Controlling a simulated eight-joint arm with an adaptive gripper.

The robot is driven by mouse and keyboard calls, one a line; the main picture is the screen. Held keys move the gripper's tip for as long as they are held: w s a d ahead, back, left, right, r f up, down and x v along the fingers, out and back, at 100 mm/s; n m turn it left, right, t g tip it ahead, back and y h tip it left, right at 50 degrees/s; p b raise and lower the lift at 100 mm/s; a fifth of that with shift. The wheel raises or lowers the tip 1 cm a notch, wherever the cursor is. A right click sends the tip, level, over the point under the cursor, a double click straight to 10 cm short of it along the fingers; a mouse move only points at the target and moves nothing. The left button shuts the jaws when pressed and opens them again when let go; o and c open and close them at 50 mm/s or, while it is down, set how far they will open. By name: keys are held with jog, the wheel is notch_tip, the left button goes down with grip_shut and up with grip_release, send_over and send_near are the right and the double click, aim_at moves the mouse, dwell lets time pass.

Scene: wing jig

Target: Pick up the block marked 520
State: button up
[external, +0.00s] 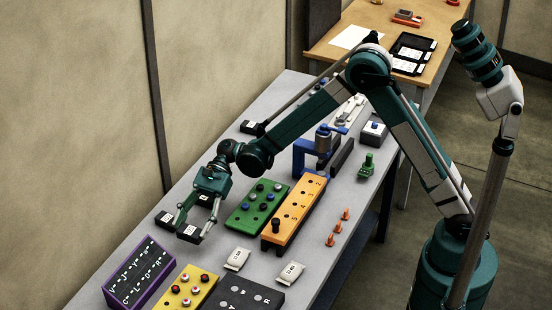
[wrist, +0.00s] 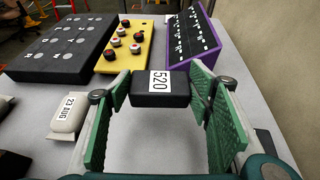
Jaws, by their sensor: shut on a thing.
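The black block marked 520 (wrist: 161,87) sits between the tips of my gripper (wrist: 160,90) in the wrist view, its white label facing the camera. The green-padded fingers are shut on its two sides. In the external view my gripper (external: 191,231) reaches down at the near left part of the table, with the black block (external: 188,233) between its fingertips. I cannot tell whether the block touches the table or is slightly raised.
Another black block (external: 165,218) lies just left of my gripper. A purple lettered board (external: 138,273), a yellow button board (external: 187,290) and a dark board (external: 250,297) stand nearby. White pouches (external: 237,259) lie to the right. Green (external: 257,207) and orange (external: 292,213) boards stand behind.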

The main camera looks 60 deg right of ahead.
aim_at(192, 228)
jog(key=shift+r+p, duration=0.3)
jog(key=shift+r, duration=1.8)
